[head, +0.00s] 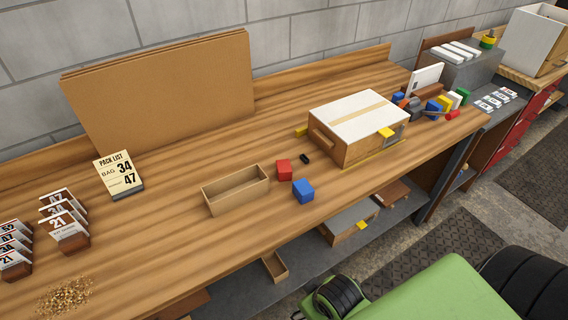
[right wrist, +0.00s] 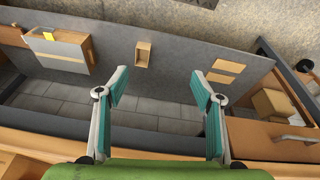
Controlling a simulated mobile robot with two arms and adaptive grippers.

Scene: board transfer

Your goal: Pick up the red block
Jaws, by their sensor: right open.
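The red block (head: 284,170) sits on the wooden bench (head: 170,230) in the head view, between an open wooden tray (head: 207,204) on its left and a blue block (head: 303,190) at its lower right. Its top and front are unobstructed. My right gripper (right wrist: 160,84) shows in the right wrist view with its two teal fingers wide apart and nothing between them. It faces a lower grey shelf, and the red block is not in that view. Neither gripper appears in the head view.
A small black piece (head: 305,158) lies right of the red block. A white-topped wooden box (head: 345,153) stands farther right, with several coloured blocks (head: 433,106) beyond. Card holders (head: 72,240) and a pack list sign (head: 118,176) stand left. The bench front is mostly clear.

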